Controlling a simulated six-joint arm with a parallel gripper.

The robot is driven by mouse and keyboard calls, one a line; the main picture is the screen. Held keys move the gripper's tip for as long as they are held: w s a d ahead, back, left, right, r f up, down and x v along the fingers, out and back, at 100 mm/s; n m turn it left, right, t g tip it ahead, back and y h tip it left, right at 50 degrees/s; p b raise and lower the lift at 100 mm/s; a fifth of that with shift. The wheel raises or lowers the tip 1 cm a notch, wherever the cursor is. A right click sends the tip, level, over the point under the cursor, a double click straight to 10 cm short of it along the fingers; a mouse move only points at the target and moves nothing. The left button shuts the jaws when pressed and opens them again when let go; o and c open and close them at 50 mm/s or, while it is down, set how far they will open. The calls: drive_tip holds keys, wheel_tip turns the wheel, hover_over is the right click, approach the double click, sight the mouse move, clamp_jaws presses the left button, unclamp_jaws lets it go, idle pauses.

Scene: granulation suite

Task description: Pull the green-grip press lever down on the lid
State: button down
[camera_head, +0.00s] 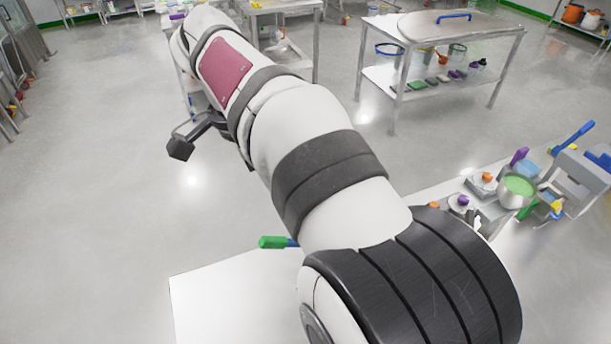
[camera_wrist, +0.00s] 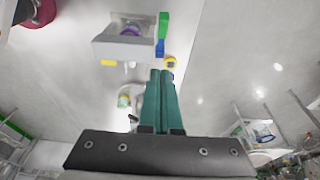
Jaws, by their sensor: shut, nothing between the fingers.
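The press lever's green grip (camera_head: 272,242) sticks out to the left from behind my arm in the head view, with a short piece of blue bar beside it. The rest of the press and lid is hidden by my arm there. In the wrist view a green bar (camera_wrist: 163,25) with a blue end stands along the right side of a pale grey box (camera_wrist: 122,46); I cannot tell for certain that it is the same lever. My gripper (camera_wrist: 162,72) shows two teal fingers together, shut and empty. In the picture its tips lie just below the blue end, with no contact visible.
A white table (camera_head: 225,300) lies under my arm, its left part bare. To the right, a bench holds a steel bowl of green material (camera_head: 517,190) and several small parts. A steel trolley (camera_head: 440,30) stands at the back. Open floor lies to the left.

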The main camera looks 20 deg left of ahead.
hover_over(277, 239)
drive_tip(key=w+d, duration=0.2)
drive_tip(key=f, duration=0.7)
drive_tip(key=shift+s+a+f, duration=0.2)
drive_tip(key=shift+s, duration=0.05)
drive_tip(key=f, duration=0.1)
drive_tip(key=s+a+f, duration=0.1)
drive_tip(key=f, duration=0.1)
drive_tip(key=shift+s+a, duration=0.1)
drive_tip(key=shift+a, duration=0.05)
drive_tip(key=shift+s+a+f, duration=0.1)
drive_tip(key=shift+s+f, duration=0.05)
drive_tip(key=shift+f, duration=0.15)
